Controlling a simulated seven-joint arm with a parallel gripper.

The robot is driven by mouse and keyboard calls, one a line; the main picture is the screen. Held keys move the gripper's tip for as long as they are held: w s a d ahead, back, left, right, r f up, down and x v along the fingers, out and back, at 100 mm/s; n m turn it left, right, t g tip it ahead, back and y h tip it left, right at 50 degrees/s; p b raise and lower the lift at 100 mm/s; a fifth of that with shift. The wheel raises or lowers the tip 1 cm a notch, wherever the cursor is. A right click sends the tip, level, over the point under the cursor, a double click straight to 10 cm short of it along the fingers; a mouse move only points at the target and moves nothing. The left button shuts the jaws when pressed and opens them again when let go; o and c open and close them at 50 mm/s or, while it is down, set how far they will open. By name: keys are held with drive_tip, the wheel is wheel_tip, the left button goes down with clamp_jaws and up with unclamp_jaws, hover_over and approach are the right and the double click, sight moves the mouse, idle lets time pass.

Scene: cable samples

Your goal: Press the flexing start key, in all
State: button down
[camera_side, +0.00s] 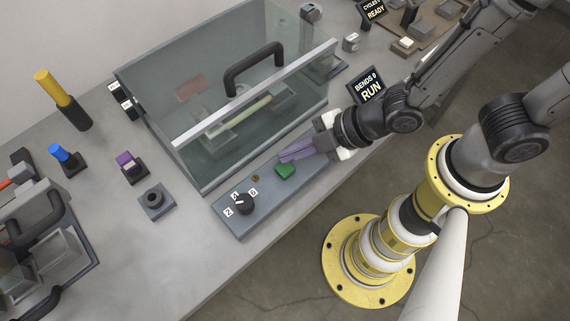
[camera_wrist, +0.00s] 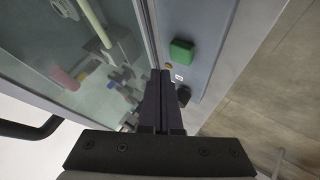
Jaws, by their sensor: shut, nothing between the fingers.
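The green key (camera_side: 285,171) sits on a blue-grey control panel (camera_side: 233,223) at the bench's front edge. The wrist view shows the key (camera_wrist: 181,52) too. My gripper (camera_side: 281,157) is shut and empty, its fingers pointing left just behind the key in the side view. In the wrist view the fingertips (camera_wrist: 160,72) are beside the key, with a gap in the picture; their height over the panel is hard to tell. A display (camera_side: 368,87) reads "BENDS 0 RUN".
A clear-lidded chamber (camera_side: 200,140) with a black handle (camera_side: 253,68) stands close behind the panel. Coloured-top pieces stand farther left. Open floor lies in front of the bench.

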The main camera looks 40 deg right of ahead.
sight(291, 166)
drive_tip(key=shift+r, duration=1.85)
drive_tip(key=shift+w+d+r, duration=0.1)
drive_tip(key=shift+d+r, duration=0.05)
drive_tip(key=shift+r, duration=0.05)
drive_tip(key=d+r+m+h, duration=0.3)
drive_tip(key=d+r+m, duration=0.65)
drive_tip(key=d, duration=0.45)
drive_tip(key=s+d+r+m+g+h, duration=0.1)
drive_tip(key=s+d+r+m+h, duration=0.2)
drive_tip(key=s+d+r+m, duration=0.2)
drive_tip(key=s+d+m, duration=0.3)
drive_tip(key=s+d, duration=0.1)
drive_tip(key=d, duration=0.1)
drive_tip(key=shift+s+d+r, duration=0.2)
drive_tip(key=shift+s+d, duration=0.1)
drive_tip(key=shift+d, duration=0.05)
